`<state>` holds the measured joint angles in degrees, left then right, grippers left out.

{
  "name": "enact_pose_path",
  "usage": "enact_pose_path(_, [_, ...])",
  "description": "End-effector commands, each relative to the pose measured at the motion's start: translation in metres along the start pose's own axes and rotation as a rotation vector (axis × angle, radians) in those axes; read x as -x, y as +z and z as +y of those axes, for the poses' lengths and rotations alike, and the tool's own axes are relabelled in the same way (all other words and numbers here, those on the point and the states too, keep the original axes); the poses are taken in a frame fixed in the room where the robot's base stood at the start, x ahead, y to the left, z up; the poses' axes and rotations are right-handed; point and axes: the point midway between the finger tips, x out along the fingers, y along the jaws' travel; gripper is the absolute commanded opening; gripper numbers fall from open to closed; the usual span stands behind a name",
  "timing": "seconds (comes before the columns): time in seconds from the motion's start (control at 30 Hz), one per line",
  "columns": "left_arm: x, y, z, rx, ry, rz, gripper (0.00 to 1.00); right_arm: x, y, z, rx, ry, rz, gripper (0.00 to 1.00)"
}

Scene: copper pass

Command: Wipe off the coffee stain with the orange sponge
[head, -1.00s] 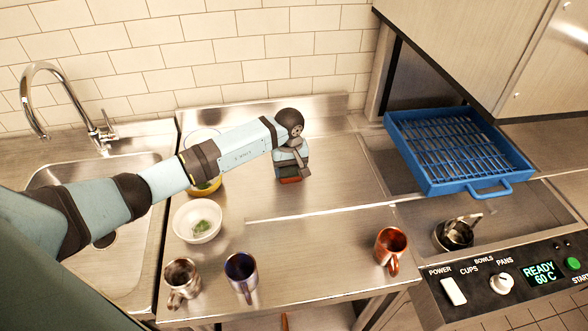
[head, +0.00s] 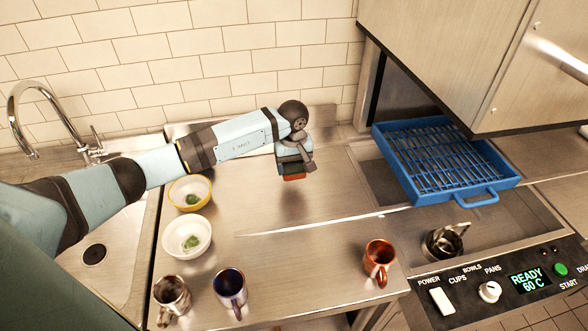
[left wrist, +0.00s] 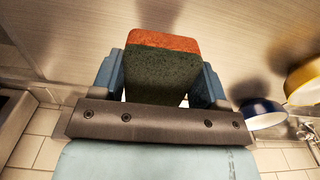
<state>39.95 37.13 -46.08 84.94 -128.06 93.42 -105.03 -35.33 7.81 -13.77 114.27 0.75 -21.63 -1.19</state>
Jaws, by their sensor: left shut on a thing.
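My left gripper (left wrist: 155,80) is shut on the orange sponge (left wrist: 163,43), which has a dark green side and an orange side. In the head view the sponge (head: 294,178) shows as an orange edge under my left gripper (head: 296,168), over the back of the steel counter (head: 330,215). A shadow lies on the counter below it, so the sponge looks raised above the surface. I cannot make out a coffee stain; the arm may hide part of the counter. My right gripper is not in view.
A blue rack (head: 445,160) and a tipped steel pitcher (head: 443,241) are right.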

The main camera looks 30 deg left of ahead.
Motion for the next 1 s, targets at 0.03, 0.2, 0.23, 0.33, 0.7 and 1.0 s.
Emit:
enact_pose_path(0.03, [0.007,-0.001,-0.001,0.002,0.000,0.002,0.46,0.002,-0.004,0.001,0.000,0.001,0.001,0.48])
enact_pose_path(0.2, [0.019,-0.002,-0.002,0.008,0.000,0.001,0.46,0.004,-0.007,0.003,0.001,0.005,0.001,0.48])
enact_pose_path(0.23, [0.021,-0.002,-0.002,0.009,0.000,0.001,0.46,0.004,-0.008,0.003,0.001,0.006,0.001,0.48])
enact_pose_path(0.33, [0.022,-0.002,-0.002,0.010,0.000,0.000,0.46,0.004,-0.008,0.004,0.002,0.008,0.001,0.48])
enact_pose_path(0.7, [0.021,-0.002,-0.002,0.010,0.000,0.000,0.46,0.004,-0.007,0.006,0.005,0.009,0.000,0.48])
enact_pose_path(1.0, [0.011,0.030,-0.007,-0.133,-0.004,0.000,0.46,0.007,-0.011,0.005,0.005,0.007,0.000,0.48])
